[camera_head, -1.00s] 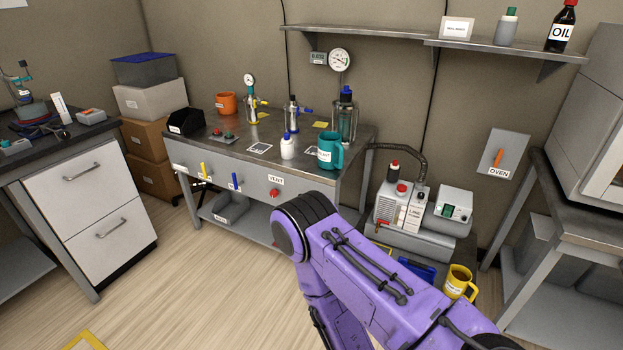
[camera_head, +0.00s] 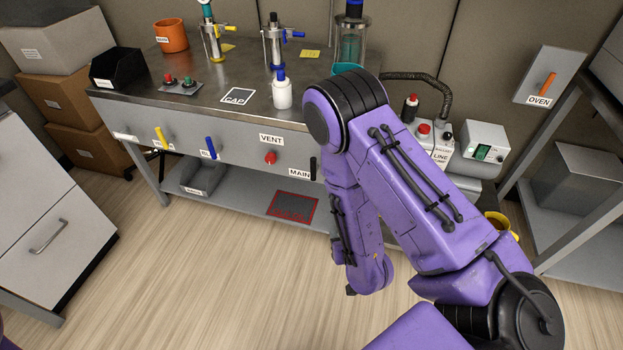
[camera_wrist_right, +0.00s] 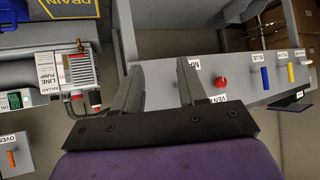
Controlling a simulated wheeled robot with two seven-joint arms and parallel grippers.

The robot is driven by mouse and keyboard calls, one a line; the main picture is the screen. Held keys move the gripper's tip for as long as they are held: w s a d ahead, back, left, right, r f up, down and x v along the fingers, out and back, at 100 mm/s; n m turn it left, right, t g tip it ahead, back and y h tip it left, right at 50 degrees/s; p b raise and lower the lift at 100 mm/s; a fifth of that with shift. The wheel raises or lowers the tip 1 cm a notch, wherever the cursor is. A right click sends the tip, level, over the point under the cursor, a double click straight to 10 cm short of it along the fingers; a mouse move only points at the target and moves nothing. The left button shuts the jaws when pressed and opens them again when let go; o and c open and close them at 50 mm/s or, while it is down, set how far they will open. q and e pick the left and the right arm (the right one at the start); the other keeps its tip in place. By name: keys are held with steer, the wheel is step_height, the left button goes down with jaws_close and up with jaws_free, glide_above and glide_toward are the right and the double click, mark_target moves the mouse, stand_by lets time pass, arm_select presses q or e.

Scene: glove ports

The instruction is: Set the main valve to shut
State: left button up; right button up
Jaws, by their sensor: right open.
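The main valve's black handle (camera_head: 313,168) stands upright on the bench's front panel, just right of the MAIN label (camera_head: 300,173) and close beside my right arm in the head view. In the right wrist view, which is turned upside down, the MAIN label (camera_wrist_right: 195,66) shows beside a finger; I cannot make out the handle there. My right gripper (camera_wrist_right: 161,67) is open with nothing between its fingers, facing the panel and apart from it. My left gripper is not in view.
On the panel left of MAIN are the red VENT knob (camera_head: 270,158), a blue handle (camera_head: 210,147) and a yellow handle (camera_head: 161,137). A white bottle (camera_head: 282,92) stands on the bench top (camera_head: 200,102). The line pump (camera_wrist_right: 82,75) is beside the bench. The floor in front is clear.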

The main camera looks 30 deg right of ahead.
steer(key=w+d+r+n+t+h+b, duration=0.1)
steer(key=w+d+t+b, duration=0.1)
steer(key=w+t+b, duration=0.5)
steer(key=b, duration=0.2)
glide_toward(314, 167)
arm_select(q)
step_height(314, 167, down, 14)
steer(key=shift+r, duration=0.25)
arm_select(e)
steer(key=shift+n+t, duration=0.3)
steer(key=shift+t, duration=0.1)
steer(key=x, duration=1.1)
steer(key=shift+d+f, duration=0.1)
steer(key=shift+f, duration=0.25)
steer(key=shift+s, duration=0.1)
jaws_close()
